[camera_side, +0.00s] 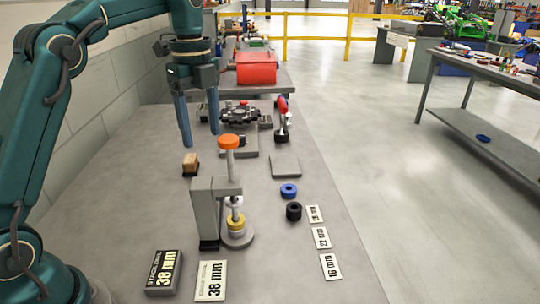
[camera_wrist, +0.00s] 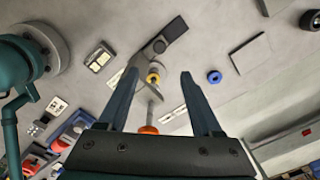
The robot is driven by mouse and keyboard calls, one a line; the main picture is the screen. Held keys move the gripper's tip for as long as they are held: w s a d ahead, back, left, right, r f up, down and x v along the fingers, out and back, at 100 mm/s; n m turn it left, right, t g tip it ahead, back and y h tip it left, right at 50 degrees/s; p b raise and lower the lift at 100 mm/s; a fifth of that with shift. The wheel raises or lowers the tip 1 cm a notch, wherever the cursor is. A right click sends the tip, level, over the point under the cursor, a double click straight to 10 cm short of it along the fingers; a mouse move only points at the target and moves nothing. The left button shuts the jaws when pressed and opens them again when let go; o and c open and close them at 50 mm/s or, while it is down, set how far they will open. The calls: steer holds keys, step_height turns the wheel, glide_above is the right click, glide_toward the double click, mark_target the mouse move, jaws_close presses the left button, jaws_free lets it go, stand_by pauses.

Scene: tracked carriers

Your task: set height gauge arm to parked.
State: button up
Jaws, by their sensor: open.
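The height gauge (camera_side: 207,212) stands on the bench as a grey upright block with a short arm (camera_side: 230,187) reaching right. A metal rod with an orange knob (camera_side: 229,142) on top rises through the arm's end. A yellow ring (camera_side: 236,221) sits low under the arm, above a round grey foot. My gripper (camera_side: 201,130) is open and empty, fingers pointing down, up and left of the orange knob in the side view. In the wrist view the orange knob (camera_wrist: 148,130) and yellow ring (camera_wrist: 153,78) show between my open fingers (camera_wrist: 160,76).
A dark block marked 38 mm (camera_side: 164,273) and a 38 mm card (camera_side: 211,280) lie in front. Smaller cards (camera_side: 320,238), a black ring (camera_side: 293,211) and a blue ring (camera_side: 288,190) are right.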

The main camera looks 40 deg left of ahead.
step_height(320, 180, down, 15)
steer(key=shift+r, duration=0.15)
stand_by(0.5)
jaws_close()
steer(key=shift+r, duration=0.1)
stand_by(1.3)
